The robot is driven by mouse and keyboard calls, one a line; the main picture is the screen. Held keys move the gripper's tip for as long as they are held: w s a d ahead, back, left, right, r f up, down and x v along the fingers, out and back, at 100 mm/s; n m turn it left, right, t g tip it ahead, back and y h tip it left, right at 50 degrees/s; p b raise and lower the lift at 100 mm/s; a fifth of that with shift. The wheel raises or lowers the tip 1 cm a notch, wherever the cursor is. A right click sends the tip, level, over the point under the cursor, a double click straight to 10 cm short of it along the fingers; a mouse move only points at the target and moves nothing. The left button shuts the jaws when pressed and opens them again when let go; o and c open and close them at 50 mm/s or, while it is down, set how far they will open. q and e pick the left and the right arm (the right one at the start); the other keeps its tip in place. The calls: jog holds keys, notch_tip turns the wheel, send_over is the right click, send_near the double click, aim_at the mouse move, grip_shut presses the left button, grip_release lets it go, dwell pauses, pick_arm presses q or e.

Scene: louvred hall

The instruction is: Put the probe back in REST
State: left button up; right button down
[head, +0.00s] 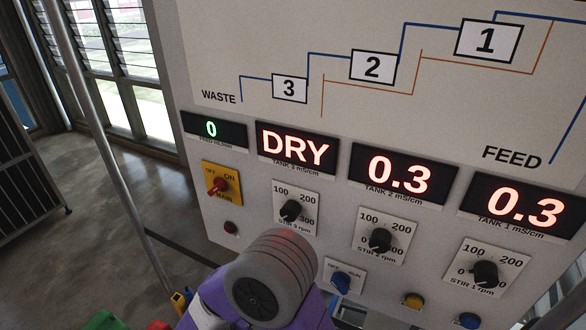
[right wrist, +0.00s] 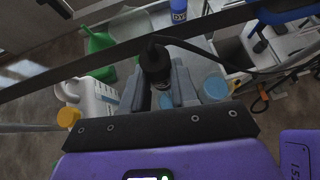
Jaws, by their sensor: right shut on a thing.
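The probe (right wrist: 156,66) is a black cylinder with a black cable arching from its top to the right. My right gripper (right wrist: 163,92) is shut on it in the right wrist view, with a grey finger on each side. The probe's lower end is hidden between the fingers and the gripper body. No holder marked REST can be made out. The head view shows a purple arm of mine at the bottom, but neither gripper. My left gripper is in neither view.
A control panel (head: 330,112) fills the head view's right; its tank 3 display reads DRY, tanks 2 and 1 read 0.3. The right wrist view shows a green container (right wrist: 98,48), a yellow-capped white jug (right wrist: 98,98), a blue bottle (right wrist: 179,10) and a dark rail.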

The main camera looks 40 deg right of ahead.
notch_tip(320, 180, up, 2)
jog(key=shift+r+p, duration=0.2)
jog(key=shift+p, duration=0.5)
